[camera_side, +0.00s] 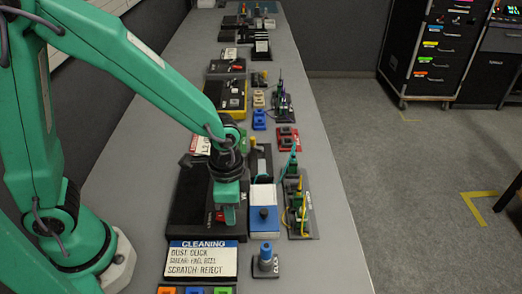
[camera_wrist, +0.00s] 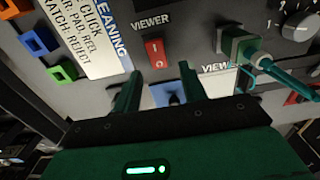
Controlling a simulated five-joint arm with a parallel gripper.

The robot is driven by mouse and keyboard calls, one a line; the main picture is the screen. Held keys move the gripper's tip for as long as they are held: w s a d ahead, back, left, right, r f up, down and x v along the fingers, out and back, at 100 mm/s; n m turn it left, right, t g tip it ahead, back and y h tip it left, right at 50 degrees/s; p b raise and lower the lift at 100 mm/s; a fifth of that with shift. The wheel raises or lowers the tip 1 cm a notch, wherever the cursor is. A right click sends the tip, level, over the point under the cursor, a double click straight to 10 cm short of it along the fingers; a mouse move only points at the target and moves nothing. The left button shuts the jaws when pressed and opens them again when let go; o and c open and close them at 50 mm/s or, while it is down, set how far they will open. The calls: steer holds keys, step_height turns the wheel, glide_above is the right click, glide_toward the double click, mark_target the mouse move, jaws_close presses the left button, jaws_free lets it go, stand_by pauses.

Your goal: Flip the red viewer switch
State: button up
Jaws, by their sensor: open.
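The red viewer switch (camera_wrist: 154,51) is a small rocker on a dark panel, just below the white-on-black VIEWER label (camera_wrist: 151,22) in the wrist view. My gripper (camera_wrist: 160,80) is open and empty, its two green fingers spread below the switch in that view, with the switch roughly between their lines. In the side view my gripper (camera_side: 229,203) hangs low over the black viewer box (camera_side: 192,200). A bit of red (camera_side: 220,216) shows at its fingers, probably the switch. Whether a finger touches the switch I cannot tell.
A green connector with a teal cable (camera_wrist: 240,45) stands right of the switch in the wrist view. The CLEANING card (camera_side: 203,260), a blue-and-white box (camera_side: 264,215) and a cable board (camera_side: 300,210) surround the viewer box.

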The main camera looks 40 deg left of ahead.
steer(key=shift+f, duration=0.9)
jaws_close()
steer(key=shift+s+t, duration=0.1)
steer(key=shift+t, duration=0.2)
steer(key=shift+s+a+r+t+h, duration=0.15)
steer(key=shift+a+t+h, duration=0.2)
steer(key=shift+t+h, duration=0.45)
jaws_free()
